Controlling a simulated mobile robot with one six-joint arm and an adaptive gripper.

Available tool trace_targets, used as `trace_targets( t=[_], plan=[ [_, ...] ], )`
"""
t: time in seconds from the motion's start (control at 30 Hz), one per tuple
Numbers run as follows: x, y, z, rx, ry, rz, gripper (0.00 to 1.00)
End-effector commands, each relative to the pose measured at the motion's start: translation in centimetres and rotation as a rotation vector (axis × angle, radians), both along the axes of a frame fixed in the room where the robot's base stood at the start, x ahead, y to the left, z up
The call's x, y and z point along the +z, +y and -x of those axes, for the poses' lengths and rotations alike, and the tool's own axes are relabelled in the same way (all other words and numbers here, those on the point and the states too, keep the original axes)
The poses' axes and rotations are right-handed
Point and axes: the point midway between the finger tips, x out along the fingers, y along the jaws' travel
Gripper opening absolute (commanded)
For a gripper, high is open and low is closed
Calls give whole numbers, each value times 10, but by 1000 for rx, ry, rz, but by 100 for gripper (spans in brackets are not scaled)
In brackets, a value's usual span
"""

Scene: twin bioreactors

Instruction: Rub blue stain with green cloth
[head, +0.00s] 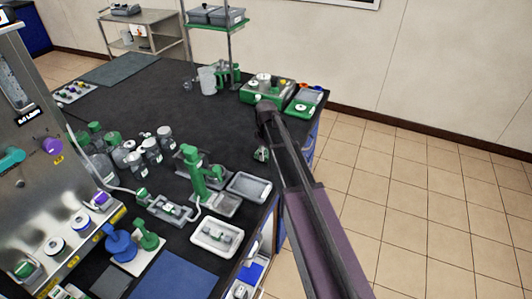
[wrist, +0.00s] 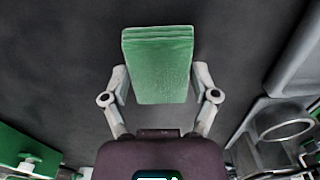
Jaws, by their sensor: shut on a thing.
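The green cloth (wrist: 158,65) is a folded, layered pad held between the two fingers of my gripper (wrist: 160,88) in the wrist view. It sticks out past the fingertips over a dark surface. In the head view my arm reaches over the right edge of the black bench, and a small bit of green shows beside it, probably the cloth. I cannot make out a blue stain in either view.
The black bench top (head: 135,90) has a clear middle. A grey tray (head: 249,187), a white tray (head: 217,238) and a green stand (head: 200,175) are left of my arm. A green device (head: 266,88) stands at the far right corner. A blue mat (head: 172,277) lies in front.

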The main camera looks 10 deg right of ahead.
Motion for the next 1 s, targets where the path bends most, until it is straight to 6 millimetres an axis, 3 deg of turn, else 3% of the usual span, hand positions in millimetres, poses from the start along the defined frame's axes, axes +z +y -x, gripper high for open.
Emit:
trace_targets(
  t=[0.7,1.0],
  plan=[
    [53,0,0,0,0,0,39],
    [57,0,0,0,0,0,39]
  ],
)
